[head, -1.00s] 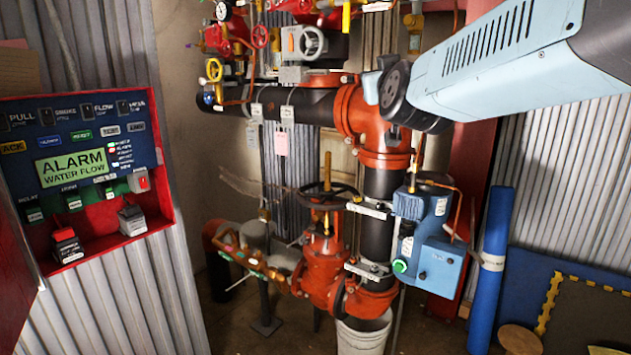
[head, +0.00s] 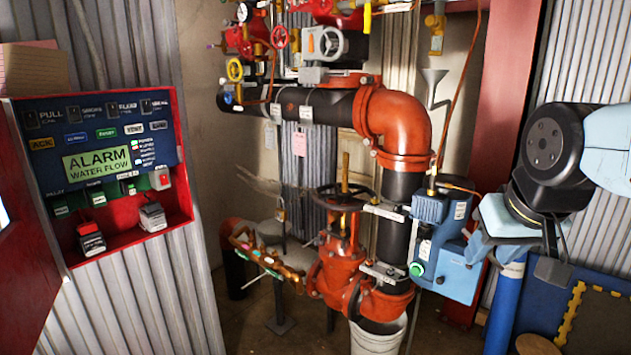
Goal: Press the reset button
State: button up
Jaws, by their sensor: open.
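The alarm panel (head: 95,160) is in an open red cabinet on the corrugated wall at the left. A small green button (head: 106,133), which appears to read RESET, is in its button row above the lit ALARM WATER FLOW display (head: 97,165). It is between a blue button and the TEST button. Nothing covers the button.
Orange and black riser pipes (head: 392,120) with valves fill the middle. A blue box (head: 450,262) is beside the lower pipe, and a white bucket (head: 378,335) is beneath. The cabinet's red door (head: 22,240) is open at the left edge. Open space lies before the panel.

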aim_at(108, 133)
jog(key=z, duration=1.35)
jog(key=i, duration=0.1)
jog(key=u, duration=2.85)
jog(key=k, duration=0.9)
jog(key=u, duration=0.2)
jog(key=i, duration=0.9)
jog(key=z, duration=0.1)
